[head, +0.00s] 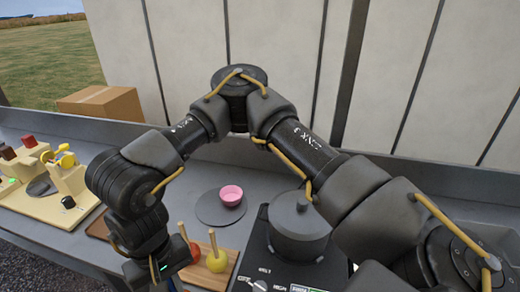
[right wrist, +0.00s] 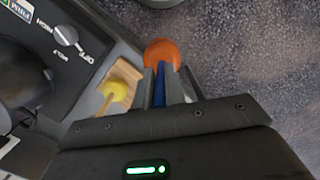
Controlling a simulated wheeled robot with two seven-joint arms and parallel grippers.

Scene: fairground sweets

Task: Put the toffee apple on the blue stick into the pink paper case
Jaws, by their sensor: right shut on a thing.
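My right gripper (head: 172,286) reaches across to the lower left of the head view. In the right wrist view the gripper (right wrist: 160,84) is shut on the blue stick (right wrist: 160,95) of an orange-red toffee apple (right wrist: 164,53), which sits beyond the fingertips. In the head view only a bit of blue shows below the gripper and the held apple is out of sight. The pink paper case (head: 231,195) stands upright on a round grey mat (head: 208,213), behind and right of the gripper. My left gripper is not in view.
A wooden board (head: 222,277) holds a yellow apple (head: 217,261) and a red apple (head: 194,252) on plain sticks. A black melting pot (head: 300,232) stands right of the case. A wooden stand (head: 62,205) is at left, a cardboard box (head: 102,104) behind.

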